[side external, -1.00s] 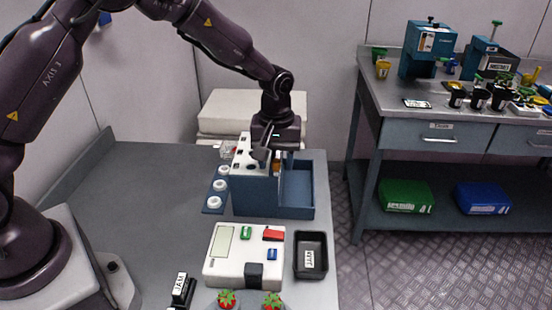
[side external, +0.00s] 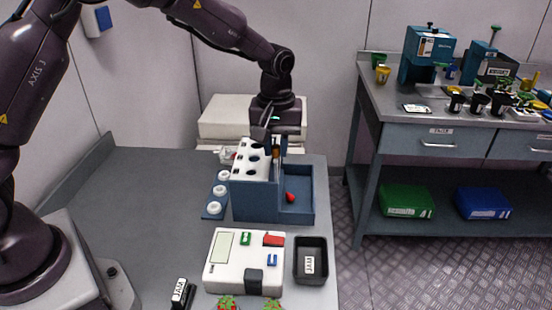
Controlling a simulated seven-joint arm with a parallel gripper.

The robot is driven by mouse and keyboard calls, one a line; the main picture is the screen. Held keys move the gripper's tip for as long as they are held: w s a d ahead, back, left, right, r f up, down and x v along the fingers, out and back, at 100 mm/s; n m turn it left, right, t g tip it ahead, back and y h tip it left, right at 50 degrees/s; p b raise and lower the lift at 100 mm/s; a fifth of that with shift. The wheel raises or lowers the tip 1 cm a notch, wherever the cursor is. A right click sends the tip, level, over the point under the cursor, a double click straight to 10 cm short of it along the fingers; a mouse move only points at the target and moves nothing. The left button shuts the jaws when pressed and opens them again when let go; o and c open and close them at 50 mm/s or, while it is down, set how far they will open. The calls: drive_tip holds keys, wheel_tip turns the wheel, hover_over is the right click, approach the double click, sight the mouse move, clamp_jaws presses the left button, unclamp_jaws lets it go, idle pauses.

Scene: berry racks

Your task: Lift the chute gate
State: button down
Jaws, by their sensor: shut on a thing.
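The blue chute box (side external: 255,203) stands at the far right part of the grey table, with a white sloping panel (side external: 246,163) with dark holes on its left. My gripper (side external: 270,140) points down over the top of the box, at the right edge of the panel. It is shut on what looks like the chute gate, mostly hidden by the fingers. A narrow orange-brown part (side external: 276,153) shows just below the fingers. A red berry (side external: 290,197) lies in the open right-hand compartment of the box.
A blue strip with several white cups (side external: 215,206) lies left of the box. In front are a white console (side external: 232,275) with coloured buttons and a black tray (side external: 311,268). Strawberries (side external: 227,303) show at the bottom edge. The table's left side is clear.

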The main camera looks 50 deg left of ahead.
drive_tip(key=shift+r, duration=0.35)
drive_tip(key=c, duration=1)
unclamp_jaws()
drive_tip(key=shift+f, duration=0.1)
wheel_tip(320, 180, up, 13)
